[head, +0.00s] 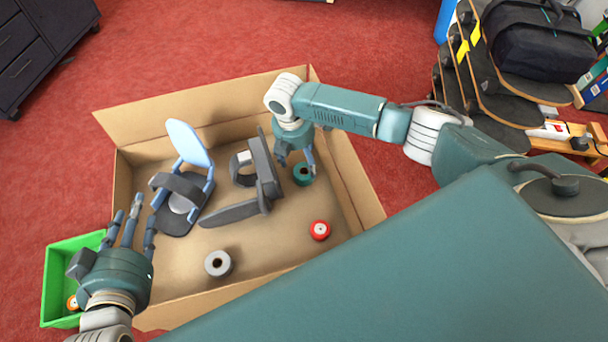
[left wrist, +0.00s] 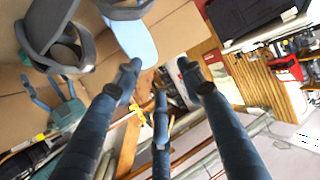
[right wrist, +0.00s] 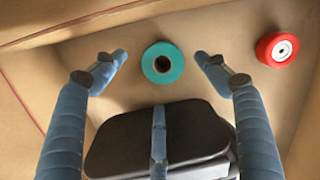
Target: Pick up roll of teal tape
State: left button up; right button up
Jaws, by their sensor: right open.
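The roll of teal tape (head: 303,174) lies on the floor of the cardboard box, toward its right wall. It also shows in the right wrist view (right wrist: 163,63), hole facing the camera. My right gripper (head: 296,160) is open above and around the roll; in the right wrist view its fingers stand to either side of the tape, apart from it. My left gripper (head: 133,225) has its fingers spread and empty at the box's left edge. The left wrist view (left wrist: 158,85) shows nothing between its fingers.
The cardboard box (head: 205,105) also holds a red tape roll (head: 320,230), a grey roll (head: 218,264), a blue-and-grey holder (head: 188,175) and a dark grey dispenser-like object (head: 255,180) close to my right gripper. A green bin (head: 60,275) stands left of the box.

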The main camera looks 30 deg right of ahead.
aim_at(304, 171)
jog(key=shift+f, duration=0.45)
notch_tip(304, 171, down, 2)
jog(key=shift+s+f+b, duration=0.1)
jog(key=shift+b, duration=0.65)
jog(key=f, duration=0.1)
jog(key=f+b, duration=0.1)
jog(key=shift+d+f, duration=0.2)
jog(key=shift+f, duration=0.15)
pick_arm(q)
notch_tip(304, 171, up, 16)
jog(key=w+d+t+h, duration=0.1)
jog(key=d+t+h, duration=0.1)
jog(key=t, duration=0.5)
jog(key=shift+w+d+t, duration=0.2)
jog(key=shift+w+t, duration=0.2)
jog(key=shift+f, duration=0.1)
pick_arm(e)
jog(key=c, duration=1.2)
